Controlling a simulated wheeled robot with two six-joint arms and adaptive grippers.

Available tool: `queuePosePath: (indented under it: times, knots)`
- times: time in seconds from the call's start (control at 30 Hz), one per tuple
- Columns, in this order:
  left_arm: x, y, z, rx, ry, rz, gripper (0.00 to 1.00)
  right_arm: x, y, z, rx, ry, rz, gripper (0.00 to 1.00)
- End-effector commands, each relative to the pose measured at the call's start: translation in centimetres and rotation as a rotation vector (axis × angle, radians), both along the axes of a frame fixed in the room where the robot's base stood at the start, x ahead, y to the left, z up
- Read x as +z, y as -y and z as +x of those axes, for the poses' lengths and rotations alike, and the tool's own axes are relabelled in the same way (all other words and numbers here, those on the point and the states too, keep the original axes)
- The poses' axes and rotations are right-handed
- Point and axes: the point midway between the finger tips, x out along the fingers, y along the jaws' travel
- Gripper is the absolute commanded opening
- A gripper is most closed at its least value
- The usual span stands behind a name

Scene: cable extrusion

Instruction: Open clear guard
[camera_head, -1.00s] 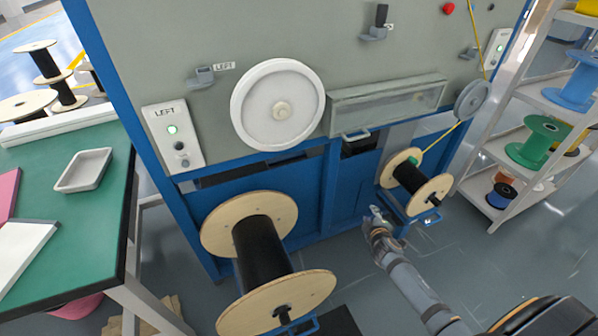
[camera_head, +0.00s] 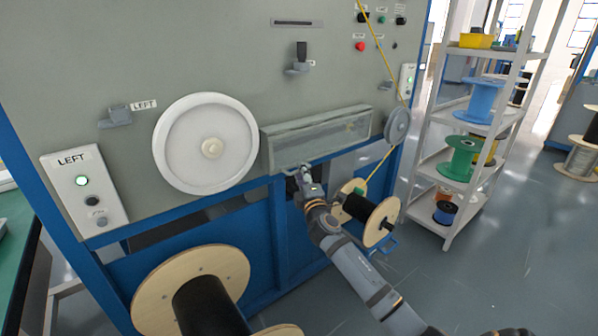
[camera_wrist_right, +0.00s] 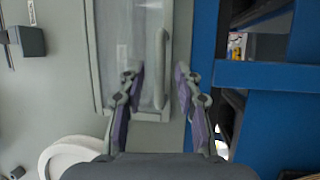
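The clear guard (camera_head: 318,138) is a long see-through box on the grey machine panel, right of the white wheel. It looks closed. My right gripper (camera_head: 305,174) is at the guard's lower left edge and covers much of the handle in the head view. In the right wrist view the guard (camera_wrist_right: 122,45) fills the upper middle, and its pale bar handle (camera_wrist_right: 161,60) lies between the two spread fingers of my right gripper (camera_wrist_right: 157,76). The fingers are apart, with gaps to the handle on both sides; contact is not visible. My left gripper is not in view.
The white wheel (camera_head: 206,144) is left of the guard. A small grey pulley (camera_head: 397,125) with a yellow cable is at its right. A black-wound spool (camera_head: 366,212) sits below, beside my right arm. A shelf rack (camera_head: 430,150) stands at the right.

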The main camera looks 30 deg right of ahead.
Motion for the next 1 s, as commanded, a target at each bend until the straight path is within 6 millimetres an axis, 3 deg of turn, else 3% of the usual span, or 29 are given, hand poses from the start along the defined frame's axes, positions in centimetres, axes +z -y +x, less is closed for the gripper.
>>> queuePosePath:
  times: [0.2,0.43,0.7,1.0]
  knots:
    - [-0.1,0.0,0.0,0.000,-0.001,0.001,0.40,0.2,0.6,1.8,0.001,-0.001,0.000,0.34]
    - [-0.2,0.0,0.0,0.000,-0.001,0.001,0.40,0.3,0.6,1.9,0.001,-0.001,0.000,0.34]
    - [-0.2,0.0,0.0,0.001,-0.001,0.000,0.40,0.2,0.6,1.9,0.001,-0.001,0.000,0.00]
    - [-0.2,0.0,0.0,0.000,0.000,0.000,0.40,0.2,0.6,1.9,0.001,-0.002,0.000,0.00]
